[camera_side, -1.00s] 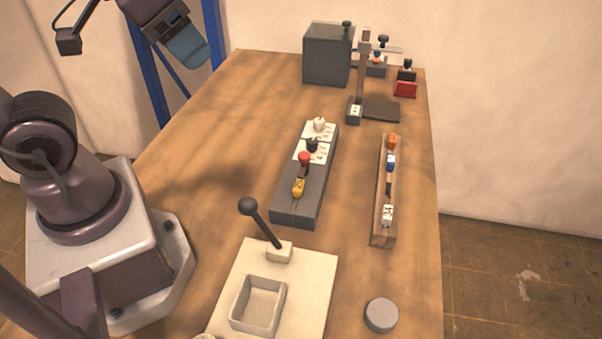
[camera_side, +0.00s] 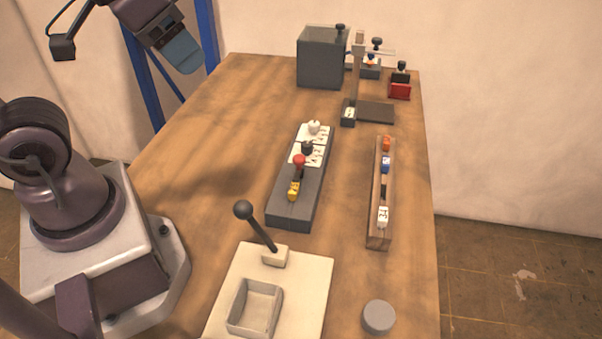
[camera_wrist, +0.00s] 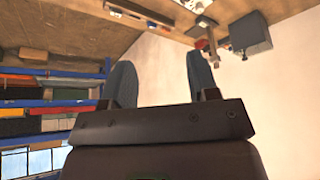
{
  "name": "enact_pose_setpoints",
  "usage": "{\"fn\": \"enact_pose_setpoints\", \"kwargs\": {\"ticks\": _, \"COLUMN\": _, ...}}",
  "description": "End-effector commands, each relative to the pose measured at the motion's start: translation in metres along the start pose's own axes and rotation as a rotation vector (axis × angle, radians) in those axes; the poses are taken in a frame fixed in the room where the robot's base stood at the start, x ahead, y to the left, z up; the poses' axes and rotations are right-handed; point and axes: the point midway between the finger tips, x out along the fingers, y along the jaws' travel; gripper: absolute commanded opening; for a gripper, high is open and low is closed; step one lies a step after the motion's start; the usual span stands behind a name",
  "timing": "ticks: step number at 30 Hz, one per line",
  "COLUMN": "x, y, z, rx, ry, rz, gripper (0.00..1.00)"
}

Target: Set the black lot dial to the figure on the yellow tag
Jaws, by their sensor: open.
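The black dial (camera_side: 307,147) is a small black knob on a white plate with marks, on the long grey block (camera_side: 290,214) in mid-table. A white knob (camera_side: 314,127) on its own marked plate stands behind it; a red knob (camera_side: 299,160) and a yellow piece (camera_side: 293,190) are in front. The marks are too small to read. I cannot tell whether the yellow piece is the tag, and no figure is legible on it. My gripper (camera_side: 180,54) hangs high at the upper left, far from the dial. In the wrist view its fingers (camera_wrist: 160,80) are apart and empty.
A wooden rack (camera_side: 377,241) holds orange, blue, dark and white marked pieces. A black-knobbed lever (camera_side: 259,228) rises from a cream plate with a tray. A grey box (camera_side: 322,70), a post stand (camera_side: 356,80) and a red block (camera_side: 400,90) stand behind. The table's left middle is clear.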

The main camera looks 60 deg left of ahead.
Motion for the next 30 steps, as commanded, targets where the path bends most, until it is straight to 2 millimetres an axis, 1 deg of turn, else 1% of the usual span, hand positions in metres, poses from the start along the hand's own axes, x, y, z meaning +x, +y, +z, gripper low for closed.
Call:
{"fn": "enact_pose_setpoints", "kwargs": {"ticks": 3, "x": 0.016, "y": -0.004, "z": 0.002, "rx": -0.018, "ry": -0.083, "rz": -0.013, "gripper": 0.54}}
{"fn": "enact_pose_setpoints", "kwargs": {"ticks": 5, "x": 0.027, "y": -0.007, "z": -0.003, "rx": -0.028, "ry": -0.135, "rz": -0.023, "gripper": 0.54}}
{"fn": "enact_pose_setpoints", "kwargs": {"ticks": 11, "x": 0.072, "y": -0.021, "z": -0.035, "rx": -0.039, "ry": -0.305, "rz": -0.053, "gripper": 0.54}}
{"fn": "enact_pose_setpoints", "kwargs": {"ticks": 14, "x": 0.101, "y": -0.029, "z": -0.051, "rx": -0.039, "ry": -0.376, "rz": -0.056, "gripper": 0.54}}
{"fn": "enact_pose_setpoints", "kwargs": {"ticks": 17, "x": 0.134, "y": -0.037, "z": -0.066, "rx": -0.037, "ry": -0.437, "rz": -0.05, "gripper": 0.54}}
{"fn": "enact_pose_setpoints", "kwargs": {"ticks": 18, "x": 0.148, "y": -0.04, "z": -0.071, "rx": -0.035, "ry": -0.46, "rz": -0.045, "gripper": 0.54}}
{"fn": "enact_pose_setpoints", "kwargs": {"ticks": 20, "x": 0.171, "y": -0.045, "z": -0.079, "rx": -0.035, "ry": -0.49, "rz": -0.036, "gripper": 0.54}}
{"fn": "enact_pose_setpoints", "kwargs": {"ticks": 21, "x": 0.186, "y": -0.048, "z": -0.083, "rx": -0.033, "ry": -0.507, "rz": -0.029, "gripper": 0.54}}
{"fn": "enact_pose_setpoints", "kwargs": {"ticks": 24, "x": 0.222, "y": -0.054, "z": -0.092, "rx": -0.03, "ry": -0.536, "rz": -0.01, "gripper": 0.54}}
{"fn": "enact_pose_setpoints", "kwargs": {"ticks": 27, "x": 0.249, "y": -0.059, "z": -0.102, "rx": -0.025, "ry": -0.544, "rz": 0.006, "gripper": 0.54}}
{"fn": "enact_pose_setpoints", "kwargs": {"ticks": 30, "x": 0.265, "y": -0.06, "z": -0.115, "rx": -0.01, "ry": -0.526, "rz": 0.013, "gripper": 0.54}}
